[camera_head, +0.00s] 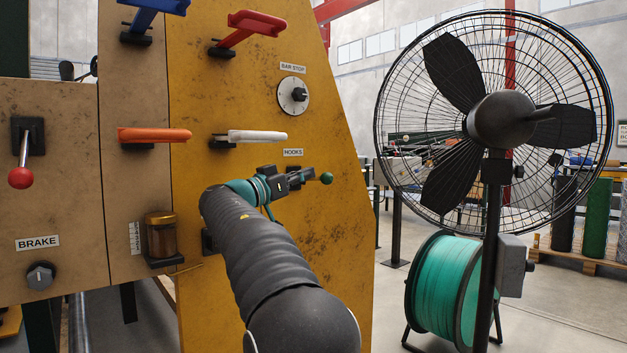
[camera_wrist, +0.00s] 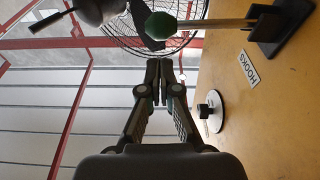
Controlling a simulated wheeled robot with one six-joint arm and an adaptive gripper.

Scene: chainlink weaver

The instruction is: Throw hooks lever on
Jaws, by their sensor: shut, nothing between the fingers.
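The hooks lever shows its green knob (camera_head: 326,178) at the right of my gripper in the head view, below the HOOKS label (camera_head: 293,152). In the wrist view, its green knob (camera_wrist: 160,26) is at the top, on a straight shaft (camera_wrist: 215,23) sticking out from a black mount (camera_wrist: 282,25) on the yellow panel. My gripper (camera_wrist: 158,80) is shut and empty. Its fingertips point toward the knob in the wrist view, with a visible gap between them. In the head view, my gripper (camera_head: 306,175) partly covers the lever's mount and shaft.
The BAR STOP dial (camera_head: 293,95) is above the lever. White (camera_head: 255,137), red (camera_head: 255,22) and orange (camera_head: 155,135) handles project from the panels nearby. A brake lever (camera_head: 22,176) is at far left. A large fan (camera_head: 500,120) and a teal reel (camera_head: 440,285) stand right of the machine.

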